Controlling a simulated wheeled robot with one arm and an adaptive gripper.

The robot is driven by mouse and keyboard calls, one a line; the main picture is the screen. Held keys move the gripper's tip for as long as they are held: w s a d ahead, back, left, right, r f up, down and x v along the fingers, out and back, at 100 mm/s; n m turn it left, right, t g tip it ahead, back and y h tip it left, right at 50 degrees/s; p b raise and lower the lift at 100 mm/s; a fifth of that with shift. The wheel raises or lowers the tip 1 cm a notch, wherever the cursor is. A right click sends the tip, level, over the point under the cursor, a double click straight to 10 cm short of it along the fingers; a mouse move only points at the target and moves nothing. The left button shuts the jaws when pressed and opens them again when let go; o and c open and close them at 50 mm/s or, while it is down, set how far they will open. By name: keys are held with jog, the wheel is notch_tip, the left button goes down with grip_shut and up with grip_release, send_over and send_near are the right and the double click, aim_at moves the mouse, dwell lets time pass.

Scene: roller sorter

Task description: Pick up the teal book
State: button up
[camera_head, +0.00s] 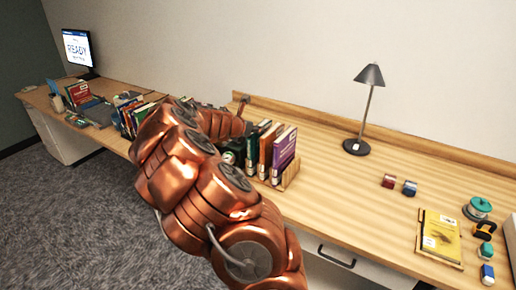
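A dark green-teal book (253,142) stands upright in a wooden rack (290,176) at the middle of the desk. It is at the left of the visible books there, partly hidden by my copper arm. An orange-brown book (267,150) and a purple book (284,150) stand to its right. My arm reaches up from the bottom of the view and bends over to the right, so its far end lies just behind and left of the rack. My gripper is mostly hidden by the arm, and I cannot make out its fingers or whether it touches a book.
A black lamp (357,146) stands behind and right. Two small boxes (399,185), a yellow book (441,236) on a tray, and tape rolls (478,208) lie at the right. More books (127,117) and a monitor (77,48) are at the left. The desk between rack and lamp is clear.

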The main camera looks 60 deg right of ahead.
jog(key=p+x, duration=0.1)
jog(key=x, duration=0.2)
jog(key=shift+w+d, duration=0.15)
jog(key=shift+d, duration=0.05)
jog(key=shift+d+f+p, duration=0.35)
jog(key=shift+d+f, duration=0.1)
jog(key=shift+d, duration=0.15)
